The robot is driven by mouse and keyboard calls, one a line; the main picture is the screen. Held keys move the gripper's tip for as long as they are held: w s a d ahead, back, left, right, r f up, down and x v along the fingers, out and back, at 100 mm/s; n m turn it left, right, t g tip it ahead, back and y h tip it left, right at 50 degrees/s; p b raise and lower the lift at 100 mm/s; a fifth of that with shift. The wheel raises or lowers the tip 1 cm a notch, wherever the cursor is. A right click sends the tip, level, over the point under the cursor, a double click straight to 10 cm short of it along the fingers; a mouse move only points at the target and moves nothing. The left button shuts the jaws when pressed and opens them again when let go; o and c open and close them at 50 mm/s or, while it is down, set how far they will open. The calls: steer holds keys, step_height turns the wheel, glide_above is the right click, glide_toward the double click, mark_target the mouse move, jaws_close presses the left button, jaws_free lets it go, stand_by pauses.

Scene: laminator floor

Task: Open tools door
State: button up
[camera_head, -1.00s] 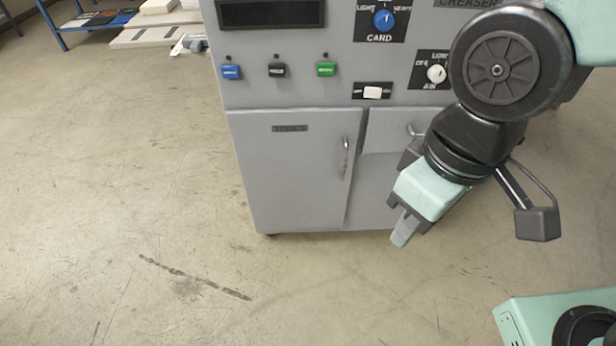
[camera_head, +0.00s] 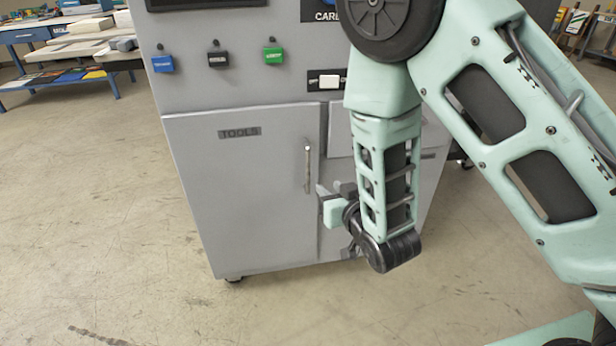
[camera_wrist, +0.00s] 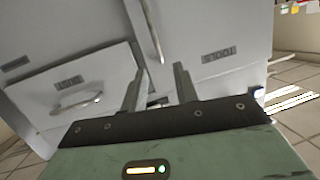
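The tools door (camera_head: 240,190) is the grey cabinet door with a dark TOOLS label (camera_head: 240,132); it appears shut. Its upright metal bar handle (camera_head: 307,167) is near the right edge. In the wrist view, the door (camera_wrist: 205,30) is at the upper right, tilted, and its handle (camera_wrist: 152,32) runs down from the top edge. My gripper (camera_head: 325,192) is just right of the handle's lower end in the head view. In the wrist view, my gripper's two fingers (camera_wrist: 158,87) are apart, with no object between them. The handle lies beyond the fingertips; I see no contact.
A drawer (camera_wrist: 75,95) with a curved handle (camera_wrist: 76,102) sits beside the door. A workbench (camera_head: 65,50) stands at the back left. The floor (camera_head: 80,210) left of the cabinet is clear.

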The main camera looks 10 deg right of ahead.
mark_target(309, 159)
steer(key=w+b, duration=0.1)
steer(key=w, duration=0.4)
steer(key=w+a+f+t+b, duration=0.1)
steer(key=w, duration=0.5)
steer(key=w+a+f+n+t+b, duration=0.1)
steer(key=w, duration=0.5)
jaws_close()
